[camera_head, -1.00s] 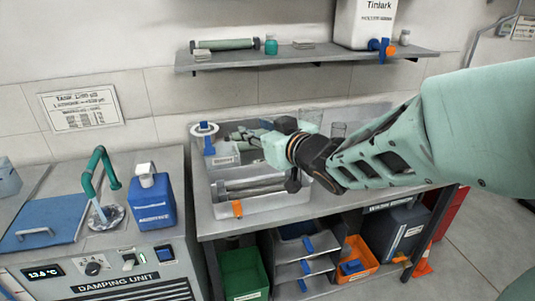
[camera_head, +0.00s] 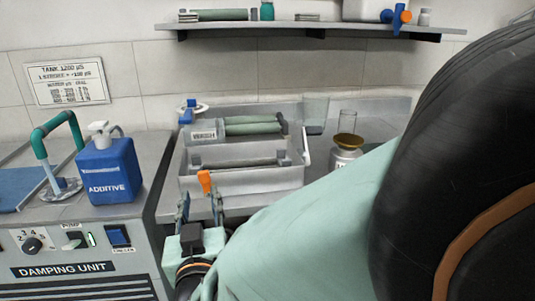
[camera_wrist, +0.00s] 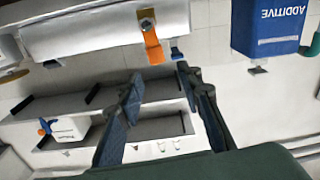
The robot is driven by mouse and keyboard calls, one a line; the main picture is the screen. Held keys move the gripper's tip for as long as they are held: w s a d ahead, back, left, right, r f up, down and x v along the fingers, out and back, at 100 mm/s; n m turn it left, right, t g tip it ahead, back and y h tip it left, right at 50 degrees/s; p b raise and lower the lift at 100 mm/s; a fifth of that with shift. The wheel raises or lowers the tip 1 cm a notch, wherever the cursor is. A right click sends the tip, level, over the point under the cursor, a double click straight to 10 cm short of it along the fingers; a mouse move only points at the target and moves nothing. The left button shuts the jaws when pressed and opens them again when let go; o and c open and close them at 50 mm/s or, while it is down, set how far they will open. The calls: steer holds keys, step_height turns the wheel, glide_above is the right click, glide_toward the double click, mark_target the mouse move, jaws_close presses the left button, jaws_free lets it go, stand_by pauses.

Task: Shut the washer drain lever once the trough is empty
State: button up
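The wash trough (camera_head: 285,178) is a grey metal basin on the bench; its front wall also shows in the wrist view (camera_wrist: 95,35). A short orange drain lever (camera_head: 205,181) stands out from the trough's front wall, near its left end. In the wrist view the lever (camera_wrist: 153,46) hangs from a round pivot, just beyond my fingertips. My gripper (camera_head: 200,203) is in front of the trough, fingers pointing at the wall, one either side of the lever's line. It is open and empty, apart from the lever. I cannot tell whether liquid lies in the trough.
A green roller (camera_head: 255,125) lies behind the trough by a WASH label. A blue additive jug (camera_head: 108,172) stands on the damping unit at left. A glass beaker (camera_head: 315,114) and a brass-topped container (camera_head: 346,152) stand at right.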

mark_target(205, 179)
steer(key=x, duration=0.3)
steer(key=b+x, duration=0.1)
steer(key=x, duration=0.3)
steer(key=f+x, duration=0.1)
steer(key=x, duration=0.2)
steer(key=shift+w+d+b, duration=0.25)
steer(key=shift+b, duration=0.1)
jaws_close()
